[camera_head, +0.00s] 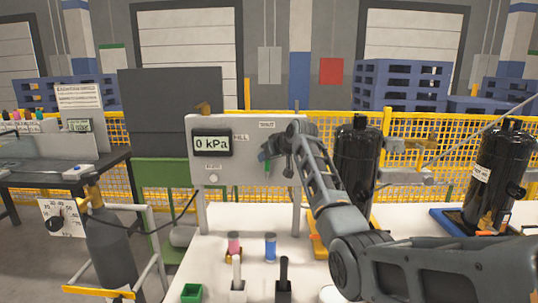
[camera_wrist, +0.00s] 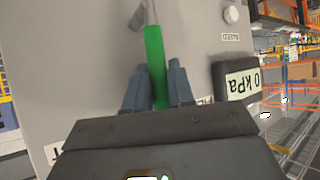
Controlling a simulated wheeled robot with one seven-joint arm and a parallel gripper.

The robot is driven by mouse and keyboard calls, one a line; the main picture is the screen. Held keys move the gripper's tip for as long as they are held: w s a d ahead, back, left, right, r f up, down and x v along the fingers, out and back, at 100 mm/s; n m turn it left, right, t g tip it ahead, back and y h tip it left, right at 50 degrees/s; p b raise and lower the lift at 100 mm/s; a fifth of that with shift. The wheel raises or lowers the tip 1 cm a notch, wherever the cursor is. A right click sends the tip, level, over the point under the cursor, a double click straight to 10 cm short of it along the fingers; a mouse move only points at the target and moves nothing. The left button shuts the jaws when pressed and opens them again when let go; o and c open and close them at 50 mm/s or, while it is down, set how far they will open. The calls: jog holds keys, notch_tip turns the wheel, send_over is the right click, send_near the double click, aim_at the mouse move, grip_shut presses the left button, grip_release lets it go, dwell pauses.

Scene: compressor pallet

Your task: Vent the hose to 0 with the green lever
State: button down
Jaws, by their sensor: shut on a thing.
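The green lever (camera_wrist: 155,62) sits on the front of the grey panel (camera_wrist: 95,45) and shows between my fingers in the wrist view. My gripper (camera_wrist: 160,85) is shut on the lever's green handle. In the head view my gripper (camera_head: 268,153) is at the right part of the panel (camera_head: 245,185), and a bit of the green lever (camera_head: 267,168) shows below it. The display (camera_head: 212,142) on the panel reads 0 kPa. It also shows upside down in the wrist view (camera_wrist: 240,80). The hose's end at the panel cannot be made out.
Black compressors (camera_head: 357,160) stand right of the panel, close to my arm. A pink-topped bottle (camera_head: 234,243), a blue bottle (camera_head: 270,247) and a green box (camera_head: 192,293) stand on the white table before it. A grey cylinder (camera_head: 112,240) stands at left.

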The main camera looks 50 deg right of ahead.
jog(key=shift+w+a, duration=0.1)
dwell(0.4)
jog(key=c, duration=1.3)
grip_release()
jog(key=shift+c, duration=0.2)
jog(key=v, duration=0.7)
jog(key=shift+s+r+b, duration=0.25)
jog(key=shift+r+b, duration=0.05)
jog(key=shift+b, duration=0.15)
jog(key=shift+a+f, duration=0.1)
